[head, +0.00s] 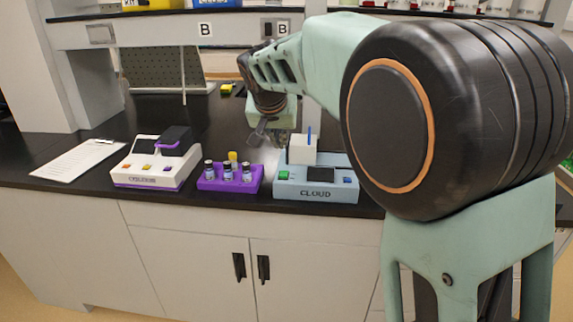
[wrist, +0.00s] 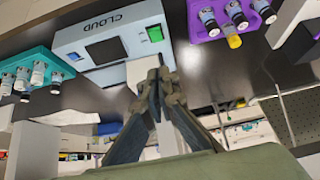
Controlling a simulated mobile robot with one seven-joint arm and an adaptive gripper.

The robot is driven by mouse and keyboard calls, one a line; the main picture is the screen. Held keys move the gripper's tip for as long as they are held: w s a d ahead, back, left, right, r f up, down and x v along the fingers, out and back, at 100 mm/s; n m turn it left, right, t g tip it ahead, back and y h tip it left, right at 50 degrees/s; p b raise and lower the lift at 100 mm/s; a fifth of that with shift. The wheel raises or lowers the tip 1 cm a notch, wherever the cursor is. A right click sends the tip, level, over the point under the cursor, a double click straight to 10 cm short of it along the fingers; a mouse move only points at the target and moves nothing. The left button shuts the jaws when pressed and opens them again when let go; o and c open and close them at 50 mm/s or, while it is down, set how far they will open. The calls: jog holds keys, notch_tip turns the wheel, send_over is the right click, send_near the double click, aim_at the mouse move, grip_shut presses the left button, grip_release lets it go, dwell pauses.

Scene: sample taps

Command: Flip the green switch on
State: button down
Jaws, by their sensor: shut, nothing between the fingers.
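The green switch (head: 283,175) is at the left of the front of the light-blue CLOUD device (head: 316,193) on the black bench. It also shows in the wrist view (wrist: 155,33), on the same face as a dark screen. Whether it is on or off I cannot tell. My gripper (head: 258,134) is above the bench, behind and left of the device. In the wrist view its fingertips (wrist: 157,76) are together and empty, in front of the device's white block (wrist: 136,72) and apart from the switch in the picture.
Left of the device stand a purple rack (head: 229,185) with several vials and a white machine (head: 150,172) with a dark lid. A clipboard (head: 78,160) lies farther left. A teal rack (wrist: 38,70) with vials shows in the wrist view. Shelves hang above the bench.

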send_over(283, 174)
jog(key=s, duration=0.3)
jog(key=f, duration=0.7)
jog(key=shift+w+f, duration=0.25)
notch_tip(283, 174, down, 3)
jog(key=shift+w+r, duration=0.15)
jog(key=shift+r, duration=0.05)
jog(key=shift+f, duration=0.9)
jog(key=shift+f, duration=0.15)
